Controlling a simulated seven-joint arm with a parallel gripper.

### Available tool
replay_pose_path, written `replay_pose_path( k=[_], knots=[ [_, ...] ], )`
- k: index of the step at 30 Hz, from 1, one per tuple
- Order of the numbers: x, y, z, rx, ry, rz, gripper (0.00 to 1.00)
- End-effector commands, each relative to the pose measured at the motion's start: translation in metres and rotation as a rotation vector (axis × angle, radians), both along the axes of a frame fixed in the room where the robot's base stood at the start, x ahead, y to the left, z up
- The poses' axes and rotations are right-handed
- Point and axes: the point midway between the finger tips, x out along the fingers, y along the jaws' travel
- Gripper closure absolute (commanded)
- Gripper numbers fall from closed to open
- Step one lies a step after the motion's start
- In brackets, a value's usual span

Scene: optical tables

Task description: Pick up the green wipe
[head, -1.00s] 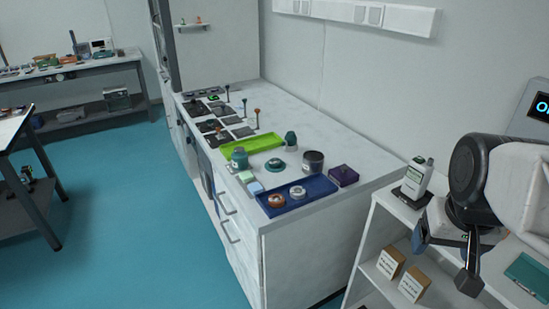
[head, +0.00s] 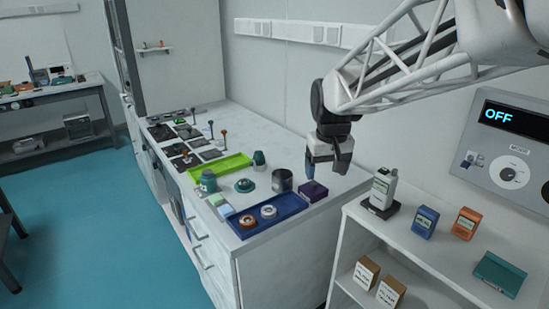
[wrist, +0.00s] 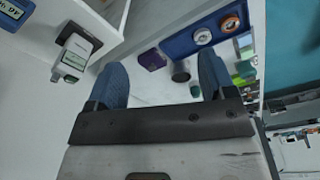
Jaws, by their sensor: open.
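The green wipe (head: 215,200) appears to be the small pale-green square on the counter's front edge, left of the blue tray. A pale-blue square (head: 225,210) lies against it. In the wrist view a small green patch, likely the wipe (wrist: 246,69), is near the right side, partly unclear. My gripper (head: 325,172) is open and empty, above the counter's right end by the purple box (head: 313,191). The wipe is well to its left in the head view. In the wrist view both blue fingers of my gripper (wrist: 160,76) are spread apart.
The blue tray (head: 277,228) holds two rolls. A dark cup (head: 281,181), a teal jar (head: 208,181), a teal dish (head: 245,186) and a lime tray (head: 220,166) stand behind.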

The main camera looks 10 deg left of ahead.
Motion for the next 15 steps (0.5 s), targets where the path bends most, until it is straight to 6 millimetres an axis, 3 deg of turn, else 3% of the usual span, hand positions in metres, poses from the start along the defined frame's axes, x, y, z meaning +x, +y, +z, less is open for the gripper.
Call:
replay_pose_path(
  k=[6,15],
  knots=[
    [0.047,0.048,-0.015,-0.007,0.020,0.069,0.23],
    [0.101,0.120,-0.045,-0.018,0.044,0.160,0.23]
  ],
)
